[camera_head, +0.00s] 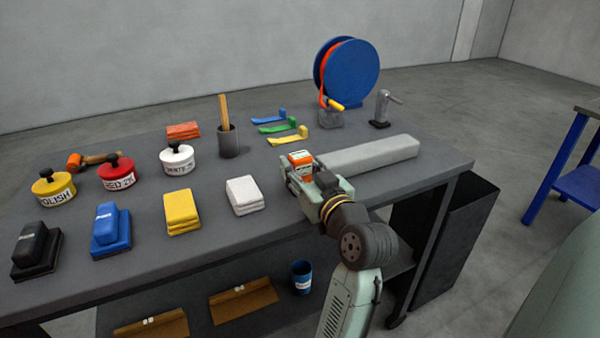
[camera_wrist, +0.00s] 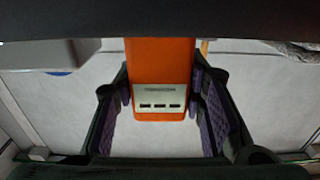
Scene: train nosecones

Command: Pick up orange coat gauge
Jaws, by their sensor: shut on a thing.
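The orange coat gauge (camera_head: 300,158) is a small orange block with a pale label, seen at the end of my arm in the head view. In the wrist view the gauge (camera_wrist: 160,70) stands between my two fingers, its pale panel with dark marks facing the camera. My gripper (camera_wrist: 163,108) is shut on it, with purple-lined pads on both sides. In the head view my gripper (camera_head: 306,178) is over the right part of the workbench. I cannot tell whether the gauge touches the surface below.
A long grey block (camera_head: 368,155) lies right beside my gripper. A white cloth stack (camera_head: 245,195) and a yellow one (camera_head: 182,212) lie to the left. Yellow, green and blue hooked tools (camera_head: 288,136) and a dark cup (camera_head: 228,142) stand behind. The dark workbench (camera_head: 270,250) has its front edge near my arm.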

